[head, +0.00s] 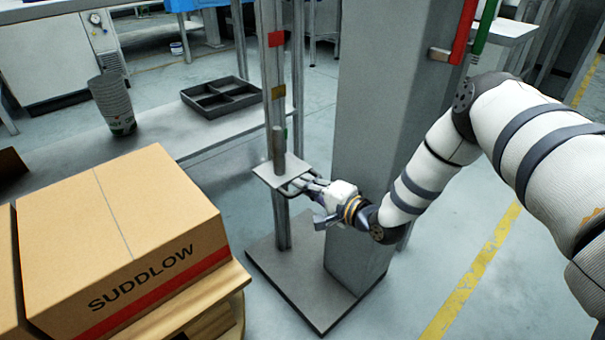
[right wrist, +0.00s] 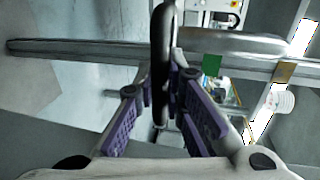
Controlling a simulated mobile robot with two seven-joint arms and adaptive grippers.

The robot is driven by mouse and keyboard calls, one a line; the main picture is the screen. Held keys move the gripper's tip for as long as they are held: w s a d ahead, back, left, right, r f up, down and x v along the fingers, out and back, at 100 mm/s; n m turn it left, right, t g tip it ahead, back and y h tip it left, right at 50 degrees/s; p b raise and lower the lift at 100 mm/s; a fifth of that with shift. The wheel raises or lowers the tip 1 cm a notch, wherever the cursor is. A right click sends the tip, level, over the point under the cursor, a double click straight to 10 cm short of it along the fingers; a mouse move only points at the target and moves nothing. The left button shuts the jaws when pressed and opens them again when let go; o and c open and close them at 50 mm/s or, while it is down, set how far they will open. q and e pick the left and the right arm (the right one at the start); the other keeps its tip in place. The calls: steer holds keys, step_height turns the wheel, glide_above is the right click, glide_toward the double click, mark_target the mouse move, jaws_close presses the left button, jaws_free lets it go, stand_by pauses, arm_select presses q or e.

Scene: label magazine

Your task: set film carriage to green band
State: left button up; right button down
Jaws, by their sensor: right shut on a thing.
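The film carriage (head: 272,177) is a flat grey plate with an upright grey pin, on a vertical rail (head: 267,65). The rail carries a red band (head: 276,38) high up, an ochre band (head: 278,91) below it, and a green band (head: 285,133) lowest, partly hidden behind the pin. The plate sits a little below the green band. My right gripper (head: 310,184) is shut on the carriage's dark handle (right wrist: 163,50), which shows between the purple finger pads (right wrist: 160,105) in the right wrist view. The green band (right wrist: 212,65) and ochre band (right wrist: 285,72) show there too. My left gripper is out of view.
A thick grey column (head: 375,120) stands right behind my right forearm, on a base plate (head: 300,280). A SUDDLOW carton (head: 120,230) is at the left. A bench holds a divided tray (head: 222,97) and stacked cups (head: 112,103).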

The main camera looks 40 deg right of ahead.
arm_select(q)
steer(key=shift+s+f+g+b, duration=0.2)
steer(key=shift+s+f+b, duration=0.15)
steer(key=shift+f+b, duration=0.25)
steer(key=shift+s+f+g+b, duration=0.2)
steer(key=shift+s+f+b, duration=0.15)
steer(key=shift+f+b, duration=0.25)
arm_select(e)
step_height(320, 180, down, 6)
steer(key=shift+s+r, duration=0.15)
steer(key=shift+r, duration=0.05)
steer(key=c, duration=1.6)
jaws_free()
steer(key=shift+f, duration=0.1)
steer(key=shift+c, duration=0.2)
steer(key=v, duration=1.2)
